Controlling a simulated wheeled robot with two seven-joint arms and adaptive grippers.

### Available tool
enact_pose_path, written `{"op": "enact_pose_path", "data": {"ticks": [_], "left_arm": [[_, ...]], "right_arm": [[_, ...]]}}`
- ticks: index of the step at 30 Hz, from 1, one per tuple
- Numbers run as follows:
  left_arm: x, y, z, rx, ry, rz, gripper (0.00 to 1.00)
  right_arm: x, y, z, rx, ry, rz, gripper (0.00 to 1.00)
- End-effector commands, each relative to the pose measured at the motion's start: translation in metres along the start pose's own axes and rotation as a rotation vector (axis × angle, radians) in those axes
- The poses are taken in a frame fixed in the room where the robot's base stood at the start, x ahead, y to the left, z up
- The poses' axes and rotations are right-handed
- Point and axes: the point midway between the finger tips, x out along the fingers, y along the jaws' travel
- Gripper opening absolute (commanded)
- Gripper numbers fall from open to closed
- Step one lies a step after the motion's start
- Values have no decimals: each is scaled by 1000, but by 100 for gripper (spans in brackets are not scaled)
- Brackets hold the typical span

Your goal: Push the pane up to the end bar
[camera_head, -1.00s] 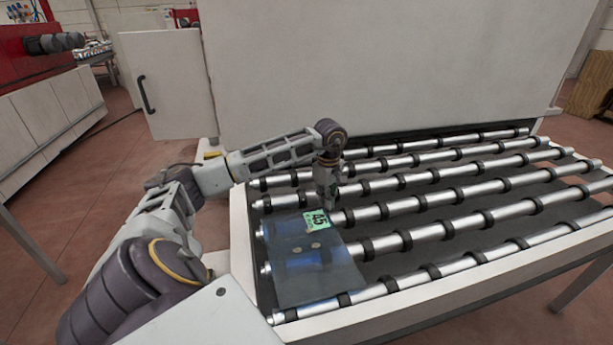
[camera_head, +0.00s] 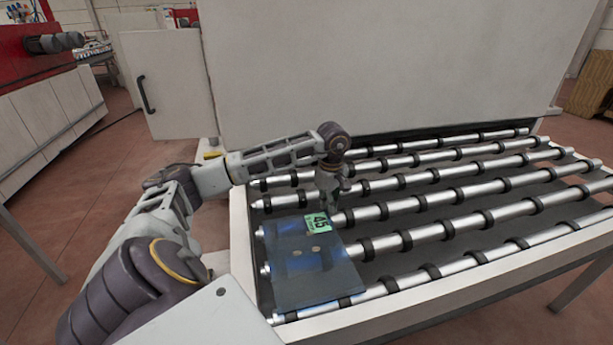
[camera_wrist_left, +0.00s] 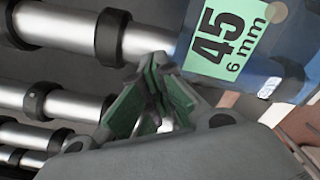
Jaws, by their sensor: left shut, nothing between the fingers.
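The glass pane (camera_head: 300,272) is a dark bluish see-through sheet lying flat on the rollers at the left near part of the roller table. A green label (camera_head: 318,222) reading 45 is at its far right corner; in the left wrist view the label (camera_wrist_left: 225,40) also reads 6 mm. My left gripper (camera_head: 331,207) points down just beyond the pane's far edge, by the label. In the left wrist view its green-padded fingertips (camera_wrist_left: 155,95) are together and empty, close to the pane's edge; I cannot tell whether they touch it. I cannot pick out the end bar for certain.
The roller table (camera_head: 470,195) has several metal rollers with black rings, empty to the right of the pane. A large pale machine housing (camera_head: 400,70) stands behind it. An open cabinet door (camera_head: 165,85) is at the left.

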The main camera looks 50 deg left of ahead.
Motion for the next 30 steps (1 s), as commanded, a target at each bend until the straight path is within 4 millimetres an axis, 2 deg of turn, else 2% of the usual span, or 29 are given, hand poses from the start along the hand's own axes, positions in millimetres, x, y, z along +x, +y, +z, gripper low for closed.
{"op": "enact_pose_path", "data": {"ticks": [19, 30], "left_arm": [[1, -9, 15, 4, -2, -4, 0], [1, -6, 10, 1, -1, -3, 0]], "right_arm": [[0, 3, -1, 0, 2, 3, 40], [1, 3, -1, 0, 2, 3, 40]]}}
